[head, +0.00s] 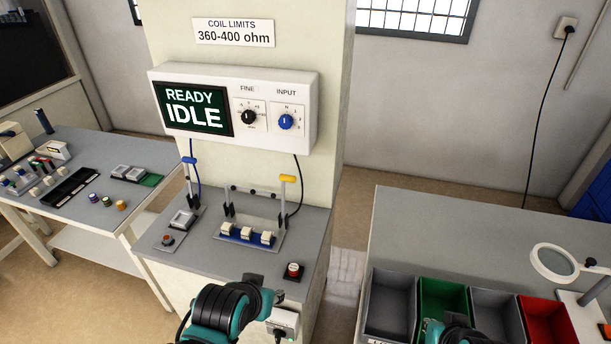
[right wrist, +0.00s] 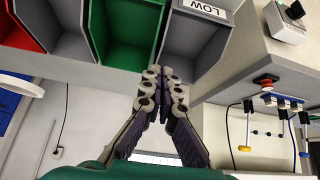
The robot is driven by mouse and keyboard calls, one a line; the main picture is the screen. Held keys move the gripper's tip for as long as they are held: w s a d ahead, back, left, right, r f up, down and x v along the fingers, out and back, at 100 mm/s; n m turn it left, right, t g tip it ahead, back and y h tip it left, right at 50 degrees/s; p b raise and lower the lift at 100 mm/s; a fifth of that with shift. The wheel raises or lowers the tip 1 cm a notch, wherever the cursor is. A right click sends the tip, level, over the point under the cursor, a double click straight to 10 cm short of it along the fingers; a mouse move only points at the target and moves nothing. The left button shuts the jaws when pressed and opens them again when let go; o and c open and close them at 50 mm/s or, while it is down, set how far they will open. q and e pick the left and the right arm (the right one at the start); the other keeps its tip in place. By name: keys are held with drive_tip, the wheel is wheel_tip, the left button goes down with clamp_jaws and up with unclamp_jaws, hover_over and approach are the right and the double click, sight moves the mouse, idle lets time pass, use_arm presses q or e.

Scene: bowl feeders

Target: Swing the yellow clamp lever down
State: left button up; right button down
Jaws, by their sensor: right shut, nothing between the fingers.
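The yellow clamp lever (head: 288,179) stands upright at the right of the clamp fixture (head: 250,238) on the grey bench. Its handle also shows in the right wrist view (right wrist: 244,149), where the scene is upside down. Three white blocks with blue bases sit in a row on the fixture. My left arm is below the bench front in the head view; its gripper (head: 270,290) is mostly hidden behind its own wrist, apart from the lever. My right gripper (right wrist: 165,73) is shut and empty over the bins, well away from the lever.
A blue-handled lever (head: 189,161) stands left of the yellow one. A red button (head: 293,271) is at the bench's front right. The panel (head: 235,104) reads READY IDLE. Open bins, including a green one (head: 442,296), and a magnifier (head: 553,262) are on the right table.

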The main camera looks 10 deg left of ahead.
drive_tip(key=w+a+r+m+y+p, duration=0.15)
drive_tip(key=w+a+r+y, duration=0.25)
drive_tip(key=w+a, duration=0.55)
drive_tip(key=w+a+r+m+y+p, duration=0.1)
drive_tip(key=w+a+r+y+p, duration=0.4)
drive_tip(key=w, duration=0.7)
drive_tip(key=w+a+f+y, duration=0.2)
drive_tip(key=w+a+y, duration=0.2)
drive_tip(key=w+a, duration=0.2)
drive_tip(key=w+a+f+m+y+p, duration=0.1)
drive_tip(key=w+a+f+y, duration=0.2)
drive_tip(key=w+a, duration=0.3)
drive_tip(key=w+y, duration=0.1)
drive_tip(key=w, duration=0.2)
drive_tip(key=shift+w+f+g, duration=0.2)
drive_tip(key=shift+w+g, duration=0.1)
drive_tip(key=shift+a+m, duration=0.2)
drive_tip(key=shift+m, duration=0.05)
drive_tip(key=a+b, duration=0.3)
drive_tip(key=a, duration=0.6)
drive_tip(key=shift+s+a, duration=0.15)
drive_tip(key=shift+s, duration=0.05)
